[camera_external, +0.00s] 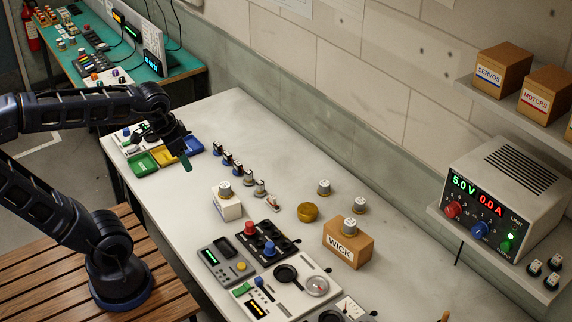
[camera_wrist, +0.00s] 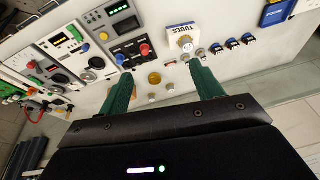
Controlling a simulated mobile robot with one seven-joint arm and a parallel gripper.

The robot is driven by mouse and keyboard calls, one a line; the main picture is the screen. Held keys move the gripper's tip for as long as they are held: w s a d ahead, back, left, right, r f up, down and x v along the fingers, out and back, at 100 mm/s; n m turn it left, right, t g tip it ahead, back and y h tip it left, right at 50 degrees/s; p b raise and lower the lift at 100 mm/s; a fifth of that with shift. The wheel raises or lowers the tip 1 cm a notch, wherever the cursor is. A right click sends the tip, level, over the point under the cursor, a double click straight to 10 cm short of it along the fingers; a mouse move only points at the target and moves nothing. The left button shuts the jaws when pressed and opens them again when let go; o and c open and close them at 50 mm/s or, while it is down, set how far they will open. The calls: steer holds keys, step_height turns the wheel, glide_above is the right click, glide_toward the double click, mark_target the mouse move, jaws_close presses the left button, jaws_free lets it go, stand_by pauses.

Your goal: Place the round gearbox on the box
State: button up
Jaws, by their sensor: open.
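Several silver round parts with pale tops could be the round gearbox; I cannot tell which. One (camera_external: 324,187) stands at the back of the bench. Another (camera_external: 359,205) shows just behind the brown WICK box (camera_external: 348,243); whether they touch is unclear. A third (camera_external: 225,189) sits on the white box (camera_external: 227,208), marked TUBES in the wrist view (camera_wrist: 180,31). A round brass tin (camera_external: 307,212) stands left of the WICK box. My gripper (camera_external: 186,160) is open and empty above the bench's far left end, its green fingers (camera_wrist: 161,68) apart.
Coloured trays (camera_external: 165,155) lie under my gripper. Several small blue servos (camera_external: 227,158) stand in a row. A black panel with knobs (camera_external: 268,243) and grey instruments (camera_external: 229,262) fill the near bench. The bench's back strip is mostly clear.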

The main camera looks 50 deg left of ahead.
steer(key=s, duration=0.2)
steer(key=s+n+t, duration=0.1)
steer(key=shift+s+d+r+h, duration=0.15)
steer(key=shift+d+r+h, duration=0.05)
steer(key=shift+d+h, duration=0.15)
